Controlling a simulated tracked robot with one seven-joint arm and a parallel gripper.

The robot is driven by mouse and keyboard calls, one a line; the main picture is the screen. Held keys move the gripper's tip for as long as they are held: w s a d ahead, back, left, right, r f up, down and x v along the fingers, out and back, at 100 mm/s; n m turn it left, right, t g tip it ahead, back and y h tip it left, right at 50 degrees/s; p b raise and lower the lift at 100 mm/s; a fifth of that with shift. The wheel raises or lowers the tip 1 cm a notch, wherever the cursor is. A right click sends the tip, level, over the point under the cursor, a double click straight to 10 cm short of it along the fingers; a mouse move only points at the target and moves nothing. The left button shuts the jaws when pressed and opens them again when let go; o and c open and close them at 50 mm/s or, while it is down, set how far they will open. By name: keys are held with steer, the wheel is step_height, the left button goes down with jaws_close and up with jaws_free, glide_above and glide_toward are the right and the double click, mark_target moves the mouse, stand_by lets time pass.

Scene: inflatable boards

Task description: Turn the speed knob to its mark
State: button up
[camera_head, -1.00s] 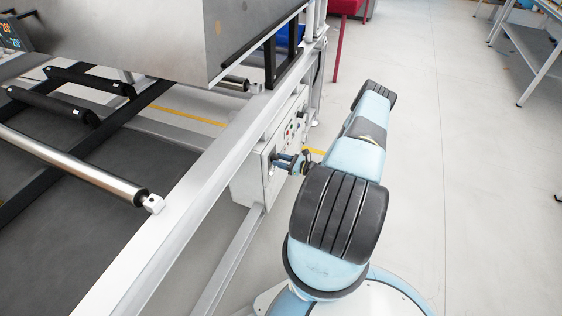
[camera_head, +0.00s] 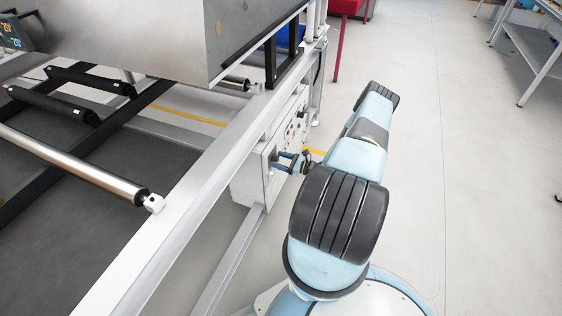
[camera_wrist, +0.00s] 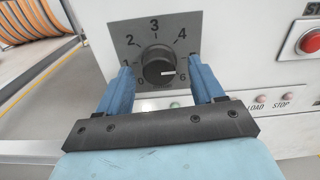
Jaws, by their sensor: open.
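The speed knob (camera_wrist: 158,68) is a round black knob with a white pointer line, on a grey dial plate (camera_wrist: 125,42) numbered from 0 to 6. The pointer line lies toward the right and slightly up, on the side of the higher numbers. The 5 is mostly hidden behind my right finger. My gripper (camera_wrist: 160,75) is open, with one blue finger on each side of the knob and a visible gap to it. In the head view my gripper (camera_head: 290,162) is at the front of the control box (camera_head: 248,187), and the knob is too small to make out.
Right of the dial are a red button (camera_wrist: 310,41) and small buttons labelled LOAD and STOP (camera_wrist: 281,98). In the head view the machine's long pale rail (camera_head: 180,200) runs beside the box. The floor right of my arm is clear.

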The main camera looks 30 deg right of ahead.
steer(key=v, duration=1.3)
steer(key=shift+s+d, duration=0.25)
